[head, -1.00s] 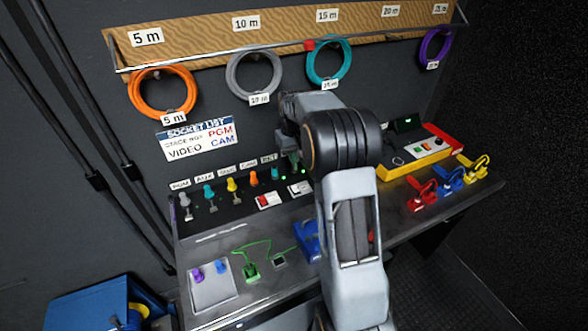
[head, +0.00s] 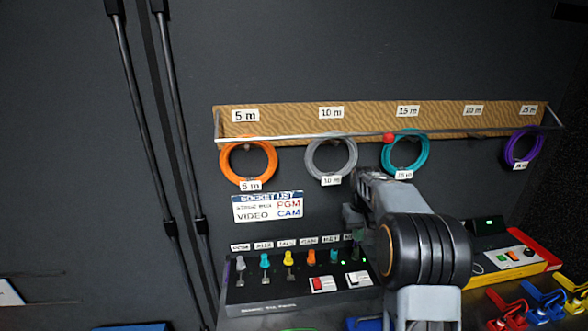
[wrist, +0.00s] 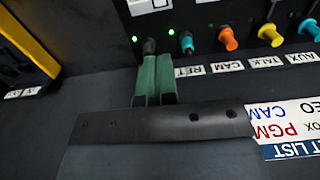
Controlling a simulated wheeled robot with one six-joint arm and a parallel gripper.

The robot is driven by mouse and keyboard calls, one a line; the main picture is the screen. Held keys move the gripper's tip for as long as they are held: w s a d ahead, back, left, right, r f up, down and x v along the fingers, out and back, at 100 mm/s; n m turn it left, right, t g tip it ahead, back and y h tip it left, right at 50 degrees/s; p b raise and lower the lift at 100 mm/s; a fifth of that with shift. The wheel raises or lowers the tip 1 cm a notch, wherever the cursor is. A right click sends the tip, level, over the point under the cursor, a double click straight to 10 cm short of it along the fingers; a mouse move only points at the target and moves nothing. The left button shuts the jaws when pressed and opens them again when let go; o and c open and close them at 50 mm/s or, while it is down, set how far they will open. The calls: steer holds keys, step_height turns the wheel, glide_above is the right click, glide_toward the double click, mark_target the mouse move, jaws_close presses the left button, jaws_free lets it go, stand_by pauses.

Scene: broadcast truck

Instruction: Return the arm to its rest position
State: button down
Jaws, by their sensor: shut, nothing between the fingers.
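My arm (head: 425,250) rises from the bottom right of the head view, bends at a dark round joint and reaches toward the wall panel. In the wrist view my gripper (wrist: 157,64) shows as two greenish fingers close together, shut with nothing between them. A dark plug or socket (wrist: 149,46) sits just beyond the fingertips, at the end of the row of coloured plugs; I cannot tell whether they touch.
The plug panel (head: 260,296) with switches stands on the bench. Coiled cables, including the orange one (head: 247,163) and teal one (head: 405,152), hang from a railed board (head: 280,118) above. A yellow-and-red box (head: 540,262) and coloured clamps (head: 545,300) are at right.

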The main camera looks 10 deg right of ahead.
steer(key=s+a+r+t, duration=0.1)
steer(key=s+a, duration=0.4)
steer(key=s, duration=0.7)
steer(key=s+a+r+t, duration=0.2)
steer(key=s+a, duration=0.3)
steer(key=s, duration=0.7)
steer(key=shift+s+a+r+t, duration=0.2)
steer(key=shift+a+t, duration=0.2)
steer(key=shift+t, duration=0.3)
